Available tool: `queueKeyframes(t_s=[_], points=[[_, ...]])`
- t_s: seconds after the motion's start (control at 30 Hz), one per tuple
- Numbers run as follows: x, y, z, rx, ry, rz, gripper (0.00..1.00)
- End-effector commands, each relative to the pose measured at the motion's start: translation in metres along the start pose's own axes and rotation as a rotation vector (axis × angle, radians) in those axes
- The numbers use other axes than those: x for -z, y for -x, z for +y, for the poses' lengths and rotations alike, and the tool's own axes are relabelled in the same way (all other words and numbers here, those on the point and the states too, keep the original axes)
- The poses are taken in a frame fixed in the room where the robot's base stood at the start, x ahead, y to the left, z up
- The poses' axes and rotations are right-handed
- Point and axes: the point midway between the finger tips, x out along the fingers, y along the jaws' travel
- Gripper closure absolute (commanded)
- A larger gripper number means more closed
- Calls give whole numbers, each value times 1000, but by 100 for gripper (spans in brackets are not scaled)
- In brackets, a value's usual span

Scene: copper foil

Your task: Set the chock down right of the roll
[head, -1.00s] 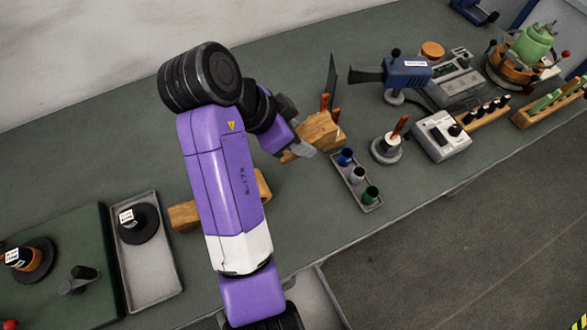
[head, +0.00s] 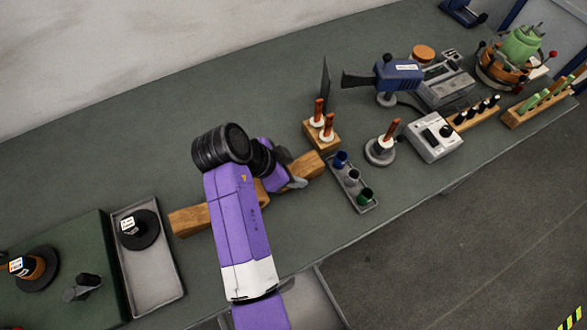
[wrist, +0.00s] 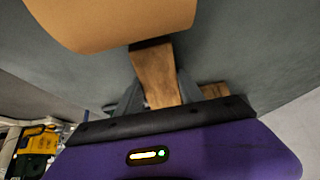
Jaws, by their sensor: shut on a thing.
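My gripper (head: 298,182) is shut on the chock, a brown wooden piece. In the wrist view the chock (wrist: 157,75) sits between the two fingers. In the head view a wooden piece (head: 309,166) shows beside the gripper and seems to be the chock. A large rounded tan shape (wrist: 110,20) at the top of the wrist view partly covers the chock's far end. It may be the roll, but I cannot tell for sure. My arm hides part of that area in the head view. Contact between chock and bench cannot be made out.
A wooden piece (head: 190,219) lies left of my arm. A grey tray (head: 155,280) holds a black spool (head: 138,229). A small rack of cups (head: 353,182) and a wooden stand with orange-handled tools (head: 322,135) are close right of the gripper. The bench behind is clear.

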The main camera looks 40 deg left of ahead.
Motion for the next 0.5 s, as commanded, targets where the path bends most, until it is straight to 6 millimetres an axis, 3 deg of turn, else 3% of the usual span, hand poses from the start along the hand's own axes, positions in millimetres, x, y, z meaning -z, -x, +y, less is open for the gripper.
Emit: queueKeyframes(t_s=[0.27,0.3,0.4,0.5], points=[[-2,-3,0,1,0,0,100],[-2,-2,0,0,0,0,51],[-1,-2,0,0,0,0,33],[-1,-2,0,0,0,0,33]])
